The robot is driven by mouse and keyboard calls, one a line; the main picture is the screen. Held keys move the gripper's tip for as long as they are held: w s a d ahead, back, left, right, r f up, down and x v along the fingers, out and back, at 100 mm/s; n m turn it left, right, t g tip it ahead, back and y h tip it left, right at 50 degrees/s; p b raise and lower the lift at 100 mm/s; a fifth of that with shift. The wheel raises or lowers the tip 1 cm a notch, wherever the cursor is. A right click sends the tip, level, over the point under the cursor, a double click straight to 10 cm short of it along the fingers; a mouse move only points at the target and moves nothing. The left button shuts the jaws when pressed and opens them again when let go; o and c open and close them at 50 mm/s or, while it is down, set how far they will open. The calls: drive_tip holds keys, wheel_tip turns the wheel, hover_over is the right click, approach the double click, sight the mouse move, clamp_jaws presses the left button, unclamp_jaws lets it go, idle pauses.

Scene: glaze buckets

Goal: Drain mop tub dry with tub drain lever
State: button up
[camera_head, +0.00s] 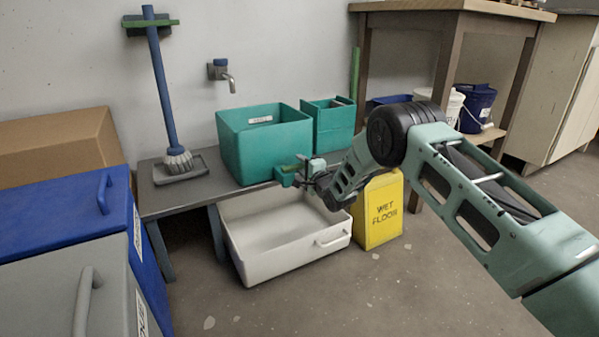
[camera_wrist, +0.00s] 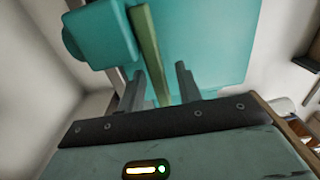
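The teal mop tub (camera_head: 250,150) stands on a low grey bench, with a pale label inside its back wall. A teal outlet block (camera_head: 286,177) sticks out at its lower front right. The green tub drain lever (camera_wrist: 148,45) runs past this block in the wrist view. My gripper (camera_head: 308,177) is at the outlet, in front of the tub. In the wrist view its two dark fingers (camera_wrist: 160,78) stand apart on either side of the lever's near end, with small gaps. Any water in the tub is hidden by its walls.
A white basin (camera_head: 285,255) sits on the floor below the outlet. A yellow wet-floor sign (camera_head: 380,212) stands right of it. A second teal bin (camera_head: 333,125) is beside the tub. A mop (camera_head: 165,85) stands at the bench's left. Open floor lies in front.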

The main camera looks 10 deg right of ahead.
drive_tip(key=shift+x, duration=0.9)
clamp_jaws()
